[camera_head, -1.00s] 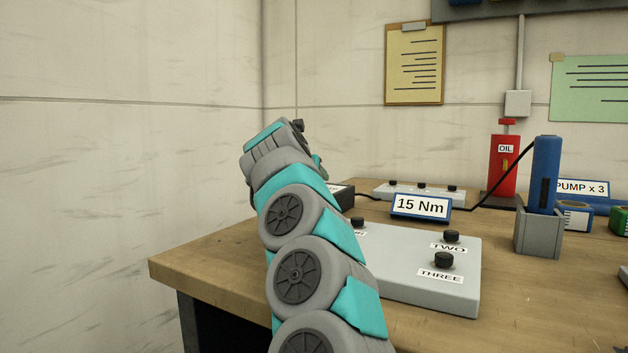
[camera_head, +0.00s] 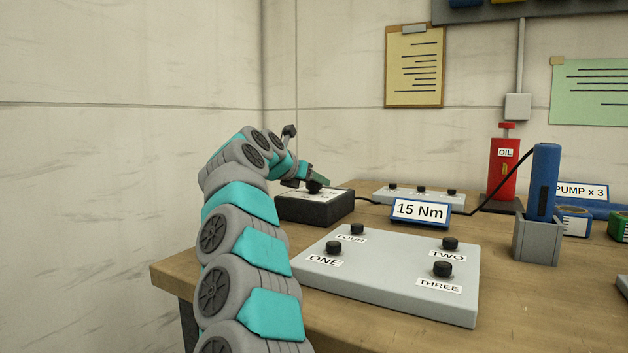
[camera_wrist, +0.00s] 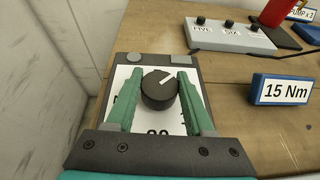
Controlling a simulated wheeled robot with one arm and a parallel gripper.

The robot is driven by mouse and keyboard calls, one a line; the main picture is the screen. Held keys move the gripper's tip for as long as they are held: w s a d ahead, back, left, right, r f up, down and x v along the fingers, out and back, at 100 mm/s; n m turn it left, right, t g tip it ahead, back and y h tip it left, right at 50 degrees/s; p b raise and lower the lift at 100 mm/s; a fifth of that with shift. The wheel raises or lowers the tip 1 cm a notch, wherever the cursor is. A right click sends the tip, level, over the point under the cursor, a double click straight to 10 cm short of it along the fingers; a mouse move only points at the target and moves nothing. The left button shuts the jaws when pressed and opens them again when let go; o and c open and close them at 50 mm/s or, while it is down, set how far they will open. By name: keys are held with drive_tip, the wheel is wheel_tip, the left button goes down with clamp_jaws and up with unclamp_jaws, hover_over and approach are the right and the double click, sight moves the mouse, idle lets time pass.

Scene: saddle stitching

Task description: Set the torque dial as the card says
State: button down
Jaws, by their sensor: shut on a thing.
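The torque dial is a black knob (camera_wrist: 158,89) with a white pointer line, on a dark box (camera_head: 314,209) with a white scale on top. In the wrist view the pointer line points up and to the right. My gripper (camera_wrist: 160,95) has its green fingers on both sides of the knob, shut on it. The fingers hide much of the scale; only part of a number shows below the knob. The card (camera_head: 420,210) reads "15 Nm" and stands to the right of the dial box. It also shows in the wrist view (camera_wrist: 285,90).
A grey plate (camera_head: 390,276) with knobs labelled ONE to FOUR lies in front of the dial box. Another grey panel (camera_wrist: 230,37) with knobs lies behind. A blue tool (camera_head: 544,180) stands in a grey holder (camera_head: 537,241), its black cable running to the dial box. A red OIL can (camera_head: 503,168) stands behind.

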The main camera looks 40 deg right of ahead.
drive_tip(key=shift+c, duration=1.4)
unclamp_jaws()
drive_tip(key=shift+b+v, duration=0.95)
drive_tip(key=shift+v, duration=2.95)
